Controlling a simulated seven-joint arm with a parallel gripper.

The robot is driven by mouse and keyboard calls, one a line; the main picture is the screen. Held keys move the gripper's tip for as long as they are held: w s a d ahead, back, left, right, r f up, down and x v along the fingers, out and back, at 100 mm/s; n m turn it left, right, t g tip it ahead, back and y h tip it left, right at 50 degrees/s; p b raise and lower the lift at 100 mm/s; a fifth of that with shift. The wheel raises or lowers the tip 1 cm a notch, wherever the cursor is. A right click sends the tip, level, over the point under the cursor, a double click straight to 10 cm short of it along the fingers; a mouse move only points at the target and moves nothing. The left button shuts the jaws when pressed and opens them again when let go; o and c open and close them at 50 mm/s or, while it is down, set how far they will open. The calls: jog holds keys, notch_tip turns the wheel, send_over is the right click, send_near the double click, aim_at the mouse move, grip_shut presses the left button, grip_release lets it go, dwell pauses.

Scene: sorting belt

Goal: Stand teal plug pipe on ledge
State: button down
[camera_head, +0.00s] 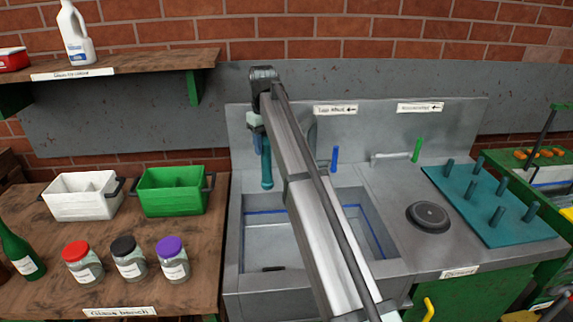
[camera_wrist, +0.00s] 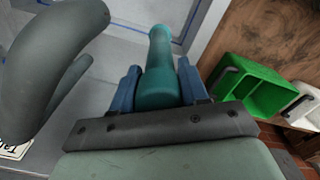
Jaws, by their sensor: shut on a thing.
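The teal plug pipe (camera_head: 267,168) hangs upright below my gripper (camera_head: 259,142), over the back left part of the sink (camera_head: 234,215). In the wrist view the teal pipe (camera_wrist: 160,50) sits between the two blue fingers of my gripper (camera_wrist: 158,88), which are shut on its thicker end. Its narrower length points away from the fingers. The pipe appears clear of the sink floor. I cannot tell which surface is the ledge; a flat steel rim runs around the basin. My arm hides part of the sink and tap.
A curved grey tap (camera_wrist: 50,60) is close beside my gripper. A blue tap handle (camera_head: 334,158) stands right of the arm. The green bin (camera_head: 172,204) and white bin (camera_head: 82,208) are on the left bench. A teal peg board (camera_head: 485,222) lies right.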

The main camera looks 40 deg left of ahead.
jog(key=w+a+r+m, duration=0.1)
jog(key=w+a+r, duration=0.1)
jog(key=w+a, duration=0.25)
jog(key=w+a+r, duration=0.3)
jog(key=a, duration=0.3)
notch_tip(320, 180, down, 11)
jog(key=shift+s+f, duration=0.2)
jog(key=shift+s, duration=0.05)
dwell(0.4)
jog(key=shift+a+f, duration=0.1)
jog(key=shift+f, duration=0.25)
dwell(0.6)
jog(key=shift+c, duration=2.4)
grip_release()
notch_tip(320, 180, up, 14)
jog(key=shift+f, duration=0.1)
